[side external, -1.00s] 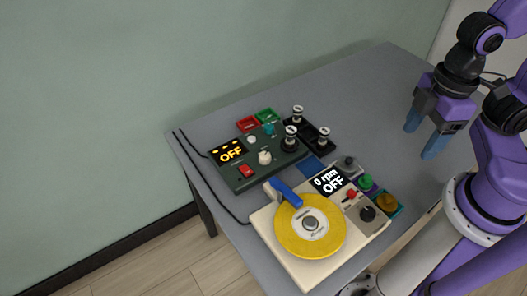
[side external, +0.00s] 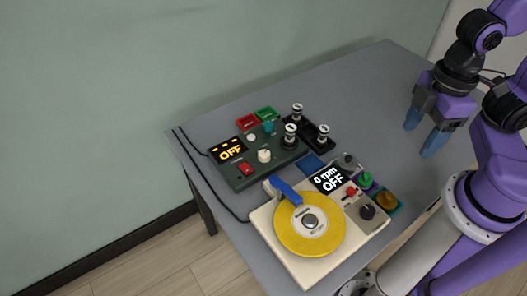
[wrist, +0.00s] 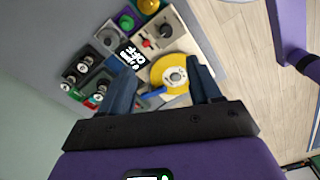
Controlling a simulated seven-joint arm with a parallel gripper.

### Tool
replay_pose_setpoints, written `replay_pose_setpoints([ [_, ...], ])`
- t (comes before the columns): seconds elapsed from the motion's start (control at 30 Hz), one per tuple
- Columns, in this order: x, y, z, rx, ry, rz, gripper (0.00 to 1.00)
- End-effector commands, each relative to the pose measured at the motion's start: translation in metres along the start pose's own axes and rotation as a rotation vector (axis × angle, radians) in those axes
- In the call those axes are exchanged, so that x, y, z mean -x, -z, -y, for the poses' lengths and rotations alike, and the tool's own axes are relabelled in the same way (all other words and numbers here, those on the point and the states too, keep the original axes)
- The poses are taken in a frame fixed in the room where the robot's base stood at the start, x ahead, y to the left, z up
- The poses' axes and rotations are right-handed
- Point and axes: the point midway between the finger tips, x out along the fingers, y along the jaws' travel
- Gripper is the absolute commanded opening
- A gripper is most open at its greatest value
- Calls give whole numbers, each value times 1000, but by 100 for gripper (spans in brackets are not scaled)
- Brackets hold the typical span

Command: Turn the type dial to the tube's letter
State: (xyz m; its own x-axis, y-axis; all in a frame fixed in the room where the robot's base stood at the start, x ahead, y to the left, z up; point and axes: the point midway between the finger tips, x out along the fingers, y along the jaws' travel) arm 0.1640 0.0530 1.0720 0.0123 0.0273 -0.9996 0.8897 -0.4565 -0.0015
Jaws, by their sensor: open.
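The dark green tube tester (side external: 243,176) stands at the table's left side. Its display (side external: 228,150) reads OFF in orange. A white dial (side external: 264,156) sits on its top, but its pointer and letters are too small to read. A tube (side external: 290,135) stands on the tester's right end; its letter is not legible. More tubes (side external: 323,134) stand in a black rack behind it. My gripper (side external: 424,136) is open and empty, well to the right of the tester and above the table. In the wrist view its two blue fingers (wrist: 163,92) are spread apart.
A cream turntable (side external: 280,250) with a yellow disc (side external: 296,238) and blue arm (side external: 286,190) stands in front; its display reads 0 rpm OFF. Red (side external: 247,121) and green (side external: 265,113) trays lie behind the tester. Green and orange knobs sit at right. The table's back right is clear.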

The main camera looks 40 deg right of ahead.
Motion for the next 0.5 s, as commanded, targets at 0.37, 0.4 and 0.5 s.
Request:
replay_pose_setpoints([
  [0.37,-1,103,-48,-182,-4,14,63],
  [0.4,-4,118,-57,-211,-5,15,63],
  [0.5,-12,156,-83,-284,-6,19,63],
])
